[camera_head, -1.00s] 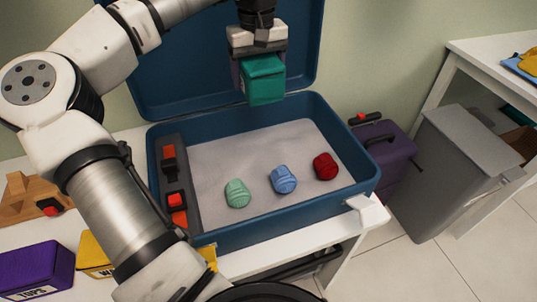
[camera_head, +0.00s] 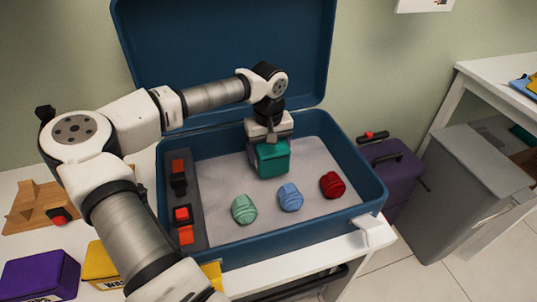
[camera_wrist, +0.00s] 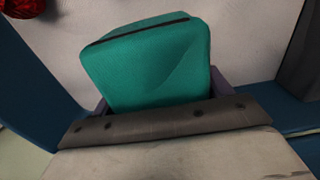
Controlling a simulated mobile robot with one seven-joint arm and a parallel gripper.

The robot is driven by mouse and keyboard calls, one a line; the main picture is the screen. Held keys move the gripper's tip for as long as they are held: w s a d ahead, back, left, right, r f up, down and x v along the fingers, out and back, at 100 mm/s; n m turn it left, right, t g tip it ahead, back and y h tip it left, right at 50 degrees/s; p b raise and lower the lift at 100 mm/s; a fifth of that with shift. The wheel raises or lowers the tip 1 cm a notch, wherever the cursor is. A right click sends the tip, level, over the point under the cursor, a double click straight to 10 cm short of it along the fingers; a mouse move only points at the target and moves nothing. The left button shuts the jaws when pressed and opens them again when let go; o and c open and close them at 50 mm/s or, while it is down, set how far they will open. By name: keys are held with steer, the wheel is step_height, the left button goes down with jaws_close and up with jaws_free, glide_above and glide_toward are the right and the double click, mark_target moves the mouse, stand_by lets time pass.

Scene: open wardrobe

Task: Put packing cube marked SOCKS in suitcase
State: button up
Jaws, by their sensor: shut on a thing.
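A green packing cube (camera_head: 272,160) is held upright by my gripper (camera_head: 270,145) inside the open blue suitcase (camera_head: 360,180), near its back wall. The cube also fills the middle of the wrist view (camera_wrist: 150,65), with my gripper (camera_wrist: 160,105) shut on its sides. No label on the cube is readable from these views. The cube's lower end is at or close to the suitcase's grey floor; I cannot tell whether it touches. The suitcase lid (camera_head: 220,50) stands open behind.
Rolled green (camera_head: 244,209), blue (camera_head: 290,197) and red (camera_head: 332,184) bundles lie in front of the cube. A dark strip with red-orange pieces (camera_head: 181,214) runs along the suitcase's left side. Purple (camera_head: 40,275) and yellow (camera_head: 100,265) cubes sit at the table's left front.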

steer(key=shift+f, duration=1)
steer(key=shift+f, duration=0.1)
steer(key=shift+f, duration=0.15)
steer(key=o, duration=1.1)
step_height(320, 180, up, 12)
steer(key=shift+r+b, duration=0.25)
steer(key=shift+b, duration=0.1)
